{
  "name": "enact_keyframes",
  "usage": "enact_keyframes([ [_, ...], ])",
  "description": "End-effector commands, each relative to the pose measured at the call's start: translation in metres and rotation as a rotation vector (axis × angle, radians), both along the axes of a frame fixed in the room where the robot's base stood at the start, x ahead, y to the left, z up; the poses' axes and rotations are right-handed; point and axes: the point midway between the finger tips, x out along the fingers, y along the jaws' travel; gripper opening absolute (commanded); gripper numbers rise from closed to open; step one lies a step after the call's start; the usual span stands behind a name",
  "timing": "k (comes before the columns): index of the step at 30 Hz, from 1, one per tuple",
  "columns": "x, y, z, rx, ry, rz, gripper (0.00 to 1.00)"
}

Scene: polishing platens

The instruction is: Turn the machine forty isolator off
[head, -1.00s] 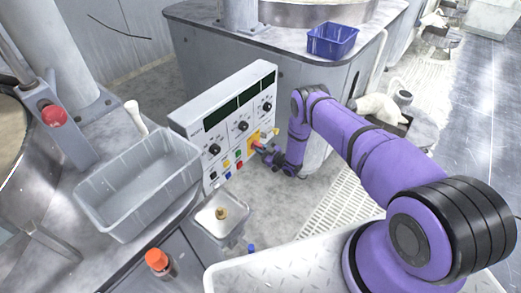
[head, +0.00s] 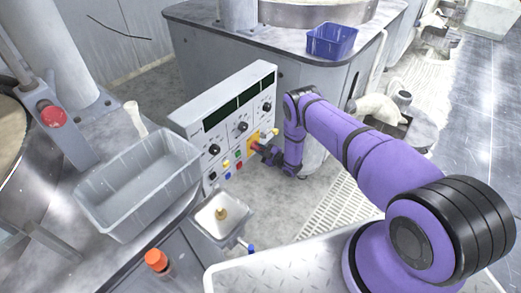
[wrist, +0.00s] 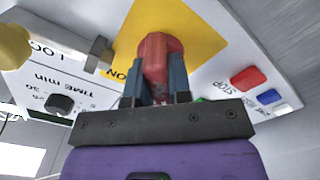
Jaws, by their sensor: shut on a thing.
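The isolator's red handle (wrist: 156,55) stands on a yellow plate (wrist: 205,35) on the control panel in the wrist view. My gripper (wrist: 160,75) is shut on the red handle, with a finger on each side of it. Part of the word ON shows on the plate left of the fingers; the rest of the plate's lettering is hidden. In the head view, my gripper (head: 262,150) is at the lower right of the control panel (head: 222,120), by the yellow plate (head: 252,140). The handle's exact angle is hard to tell.
A yellow-ended lock part (wrist: 14,46) with a metal fitting sits left of the handle. A red STOP button (wrist: 247,78) and a blue button (wrist: 269,96) are to the right. A grey bin (head: 140,185) and a blue bin (head: 332,40) stand on the machine tops.

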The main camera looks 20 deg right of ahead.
Motion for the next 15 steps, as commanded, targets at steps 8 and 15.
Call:
enact_keyframes([
  [8,-0.0010,-0.0010,-0.0011,-0.004,0.000,-0.001,0.00],
  [15,-0.0008,-0.0007,-0.0009,-0.004,0.001,0.000,0.45],
])
